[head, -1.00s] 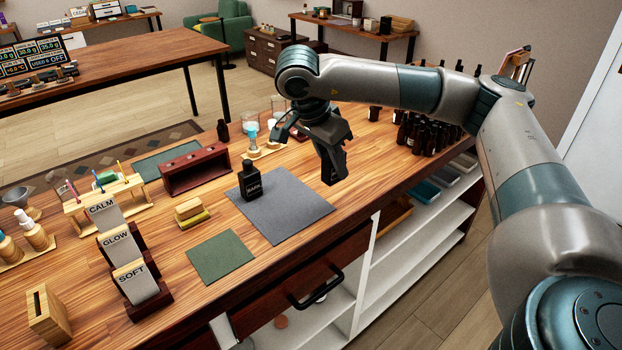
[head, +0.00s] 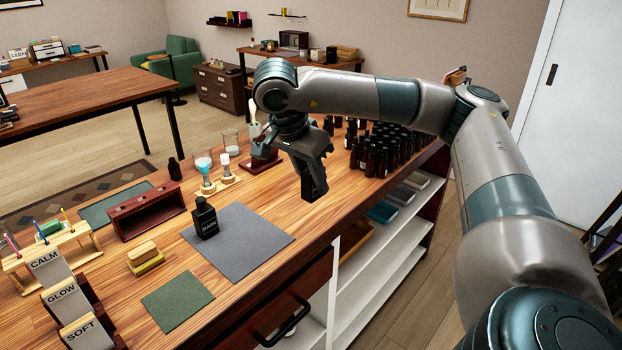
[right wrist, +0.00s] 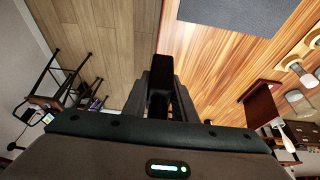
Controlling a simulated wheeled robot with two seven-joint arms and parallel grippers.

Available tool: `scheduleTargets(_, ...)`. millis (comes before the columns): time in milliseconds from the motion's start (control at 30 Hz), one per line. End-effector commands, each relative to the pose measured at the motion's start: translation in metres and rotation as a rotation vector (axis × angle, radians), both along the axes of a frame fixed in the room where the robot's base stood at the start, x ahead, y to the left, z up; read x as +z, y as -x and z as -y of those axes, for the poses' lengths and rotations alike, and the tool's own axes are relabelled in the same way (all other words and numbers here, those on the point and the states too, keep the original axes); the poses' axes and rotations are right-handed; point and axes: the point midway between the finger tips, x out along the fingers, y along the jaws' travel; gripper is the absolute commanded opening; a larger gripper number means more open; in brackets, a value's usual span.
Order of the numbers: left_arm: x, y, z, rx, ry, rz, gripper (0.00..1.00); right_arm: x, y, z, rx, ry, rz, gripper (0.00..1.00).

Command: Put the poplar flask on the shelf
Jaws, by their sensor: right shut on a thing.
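My right gripper (head: 314,188) is shut on a dark, block-like thing (right wrist: 152,75), held above the wooden counter beyond the grey mat's right end. It looks like a black flask, but its label does not show. In the right wrist view it juts out between the fingers, over the counter's edge. A black flask (head: 205,220) with a pale-lettered label stands upright on the grey mat (head: 250,238). White shelves (head: 385,270) lie under the counter on its front side. My left gripper is not in view.
Many brown bottles (head: 385,155) crowd the counter's far right end.

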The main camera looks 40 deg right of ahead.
Motion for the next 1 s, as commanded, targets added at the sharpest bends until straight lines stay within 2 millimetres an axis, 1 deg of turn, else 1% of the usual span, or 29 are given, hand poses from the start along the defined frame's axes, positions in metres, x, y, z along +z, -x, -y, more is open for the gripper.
scheduleTargets(367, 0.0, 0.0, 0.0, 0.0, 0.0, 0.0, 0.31, 0.0, -0.001, -0.002, 0.006, 0.0, 0.001, 0.0)
scheduleTargets(467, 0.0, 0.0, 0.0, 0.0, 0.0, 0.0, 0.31, -0.001, -0.004, -0.008, 0.03, 0.002, 0.001, 0.0)
scheduleTargets(567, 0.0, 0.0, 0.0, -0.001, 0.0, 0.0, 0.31, -0.005, -0.01, -0.021, 0.086, 0.005, 0.001, 0.0)
scheduleTargets(667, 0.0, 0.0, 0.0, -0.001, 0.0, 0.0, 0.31, -0.01, -0.018, -0.045, 0.176, 0.007, 0.0, 0.0)
scheduleTargets(767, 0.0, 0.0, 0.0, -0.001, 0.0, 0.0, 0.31, -0.017, -0.027, -0.076, 0.3, 0.011, 0.0, 0.0)
scheduleTargets(867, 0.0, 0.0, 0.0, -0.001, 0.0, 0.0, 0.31, -0.027, -0.035, -0.117, 0.454, 0.014, -0.002, 0.0)
scheduleTargets(900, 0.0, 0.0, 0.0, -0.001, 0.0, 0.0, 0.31, -0.031, -0.038, -0.134, 0.52, 0.016, -0.003, 0.0)
scheduleTargets(967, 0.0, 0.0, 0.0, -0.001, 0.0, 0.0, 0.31, -0.037, -0.04, -0.162, 0.624, 0.017, -0.004, 0.0)
scheduleTargets(1000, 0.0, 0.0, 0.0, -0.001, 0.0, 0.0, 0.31, -0.042, -0.04, -0.18, 0.694, 0.017, -0.003, 0.0)
